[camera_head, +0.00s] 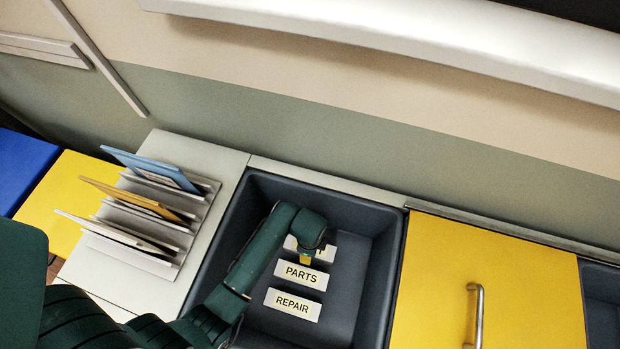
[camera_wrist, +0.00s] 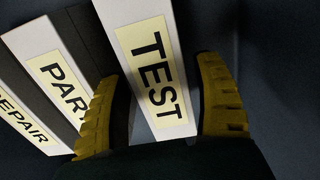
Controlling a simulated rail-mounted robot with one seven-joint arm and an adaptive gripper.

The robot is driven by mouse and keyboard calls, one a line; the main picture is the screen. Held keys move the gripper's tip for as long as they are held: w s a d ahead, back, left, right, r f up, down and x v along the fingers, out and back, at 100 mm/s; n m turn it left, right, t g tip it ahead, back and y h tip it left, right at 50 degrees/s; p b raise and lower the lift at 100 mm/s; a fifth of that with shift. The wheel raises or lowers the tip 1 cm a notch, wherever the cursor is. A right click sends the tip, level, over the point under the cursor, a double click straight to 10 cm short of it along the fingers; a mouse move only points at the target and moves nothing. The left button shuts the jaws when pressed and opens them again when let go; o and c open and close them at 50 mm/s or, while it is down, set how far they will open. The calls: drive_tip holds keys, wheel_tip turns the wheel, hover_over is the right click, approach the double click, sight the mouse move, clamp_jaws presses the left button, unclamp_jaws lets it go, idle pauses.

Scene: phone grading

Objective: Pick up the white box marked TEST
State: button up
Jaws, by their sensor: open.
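The white box marked TEST (camera_wrist: 155,82) shows in the wrist view between the two yellow fingers of my gripper (camera_wrist: 165,105). The fingers are open, one on each side of the box, with a visible gap on the right side. In the head view the TEST box (camera_head: 290,244) is mostly hidden behind my gripper and arm, with only its ends showing. My gripper (camera_head: 305,259) is over it inside the dark bin (camera_head: 375,290). I cannot tell whether a finger touches the box.
The white boxes marked PARTS (camera_head: 302,275) and REPAIR (camera_head: 292,304) lie close by in a row in the same bin. A rack (camera_head: 195,225) of upright panels stands left of the bin. A yellow lid (camera_head: 530,295) with a metal handle is at the right.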

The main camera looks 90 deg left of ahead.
wheel_tip(320, 180, down, 3)
drive_tip(key=shift+f+b, duration=0.1)
drive_tip(key=shift+b, duration=0.35)
drive_tip(key=shift+r, duration=0.2)
drive_tip(key=c, duration=1)
drive_tip(key=shift+c, duration=0.2)
